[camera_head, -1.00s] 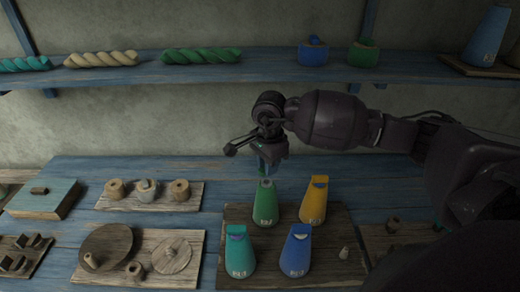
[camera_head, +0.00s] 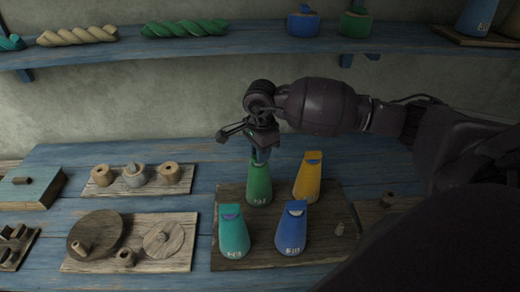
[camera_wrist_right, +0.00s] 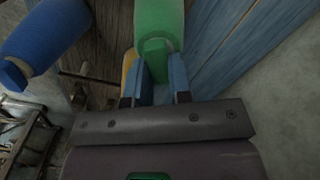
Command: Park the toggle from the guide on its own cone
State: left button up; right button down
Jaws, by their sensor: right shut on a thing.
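The green cone (camera_head: 259,188) stands upright at the back left of a dark wooden board, and also shows in the wrist view (camera_wrist_right: 158,18). My right gripper (camera_head: 261,155) points down right at the top of this cone. In the wrist view the right gripper (camera_wrist_right: 160,80) has its two fingers shut on a small green toggle (camera_wrist_right: 154,58), which lines up with the green cone's top. I cannot tell whether the toggle touches the cone. In the head view the fingers hide the toggle. My left gripper is out of view.
A yellow cone (camera_head: 307,178), a teal cone (camera_head: 233,235) and a blue cone (camera_head: 292,229) share the board (camera_head: 263,258). A board with spools (camera_head: 168,174) and one with discs (camera_head: 181,252) lie left. A shelf (camera_head: 250,46) crosses behind my arm.

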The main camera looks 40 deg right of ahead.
jog(key=c, duration=1)
grip_release()
jog(key=shift+o, duration=0.2)
notch_tip(320, 180, up, 11)
jog(key=shift+f, duration=0.15)
